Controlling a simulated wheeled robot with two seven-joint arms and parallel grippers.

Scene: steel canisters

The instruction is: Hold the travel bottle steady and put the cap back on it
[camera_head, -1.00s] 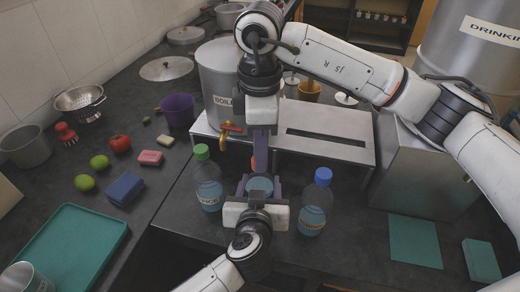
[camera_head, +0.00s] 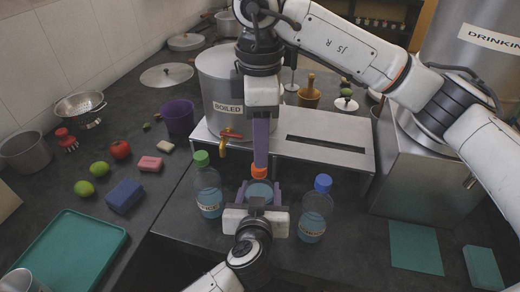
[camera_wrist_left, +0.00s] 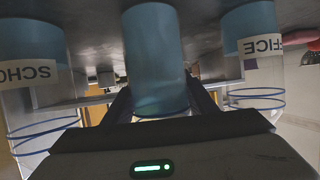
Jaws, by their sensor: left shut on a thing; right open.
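The travel bottle (camera_head: 259,190) stands between two capped bottles, with blue contents showing. My left gripper (camera_head: 257,197) is shut around it from the near side. In the left wrist view the bottle (camera_wrist_left: 156,60) is between the fingers. The orange cap (camera_head: 260,172) is at the top of the bottle, just below my right gripper's fingertips. Whether it is seated or level is too small to tell. My right gripper (camera_head: 261,161) points down above the cap and is open. Its fingers overlap in this view, so the gap between them is hidden.
A green-capped bottle (camera_head: 209,190) stands close on the left, a blue-capped one (camera_head: 315,210) close on the right. Behind are a steel stand (camera_head: 345,150), the boiled-water pot (camera_head: 217,85) and its red-handled tap (camera_head: 228,134). A green tray (camera_head: 70,255) lies front left.

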